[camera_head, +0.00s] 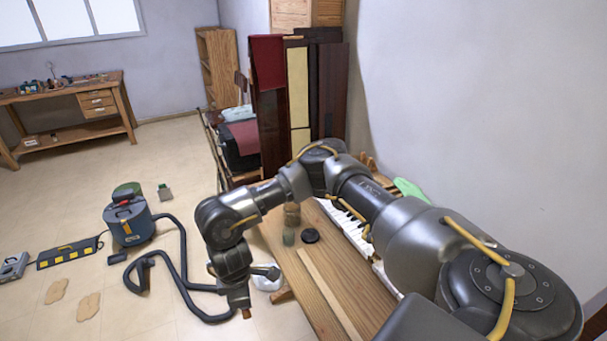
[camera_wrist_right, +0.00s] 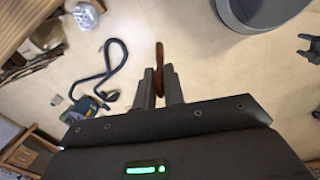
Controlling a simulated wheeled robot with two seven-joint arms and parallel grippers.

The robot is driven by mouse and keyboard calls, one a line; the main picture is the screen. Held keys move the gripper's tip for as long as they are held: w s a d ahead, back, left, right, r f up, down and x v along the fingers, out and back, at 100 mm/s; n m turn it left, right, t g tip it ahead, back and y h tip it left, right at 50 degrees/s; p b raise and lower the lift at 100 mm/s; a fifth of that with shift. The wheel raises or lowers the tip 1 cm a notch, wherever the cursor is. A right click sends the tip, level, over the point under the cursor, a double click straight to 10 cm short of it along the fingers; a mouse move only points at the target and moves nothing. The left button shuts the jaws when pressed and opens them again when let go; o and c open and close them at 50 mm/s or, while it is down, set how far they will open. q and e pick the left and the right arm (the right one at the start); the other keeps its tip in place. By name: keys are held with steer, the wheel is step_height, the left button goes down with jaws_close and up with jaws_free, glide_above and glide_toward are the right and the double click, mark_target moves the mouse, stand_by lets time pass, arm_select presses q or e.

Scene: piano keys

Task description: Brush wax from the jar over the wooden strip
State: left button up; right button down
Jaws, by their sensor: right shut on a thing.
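The pale wooden strip (camera_head: 322,288) lies lengthwise on the wooden bench (camera_head: 285,255). A small greenish jar (camera_head: 289,237) stands near the bench's far end, with a round black lid (camera_head: 310,236) beside it. A brownish jar (camera_head: 292,212) stands just behind; I cannot tell which jar holds wax. My right gripper (camera_head: 246,312) hangs beyond the bench's left edge, apart from strip and jars. In the right wrist view, its fingers (camera_wrist_right: 159,88) are shut on a reddish-brown brush (camera_wrist_right: 159,57); its bristles are not clear. My left gripper (camera_wrist_right: 304,46) shows at the right edge, prongs apart, empty.
White piano keys (camera_head: 350,228) run along the bench's right side by the wall. A white rounded object (camera_head: 266,281) sits beside the bench's left edge, behind my right gripper. A blue vacuum (camera_head: 129,222) and its black hose (camera_head: 184,275) lie on the floor to the left.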

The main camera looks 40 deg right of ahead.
steer(key=w+d+r+n+t+h+p, duration=0.1)
steer(key=w+d+r, duration=0.2)
steer(key=w+d, duration=0.35)
steer(key=w+d+r+n+t+p, duration=0.1)
steer(key=w+d+r+t+p, duration=0.15)
steer(key=w+d, duration=0.4)
steer(key=w+d+r+t+p, duration=0.1)
steer(key=d+r, duration=0.2)
steer(key=d, duration=0.8)
steer(key=w+d+r+t, duration=0.1)
steer(key=w+d+r, duration=0.15)
steer(key=d, duration=0.85)
steer(key=shift+h, duration=0.3)
steer(key=f+b, duration=0.5)
steer(key=shift+s+f+b, duration=0.3)
steer(key=shift+f+b, duration=0.3)
steer(key=shift+f, duration=0.25)
steer(key=shift+r, duration=0.1)
step_height(320, 180, up, 7)
steer(key=p, duration=0.7)
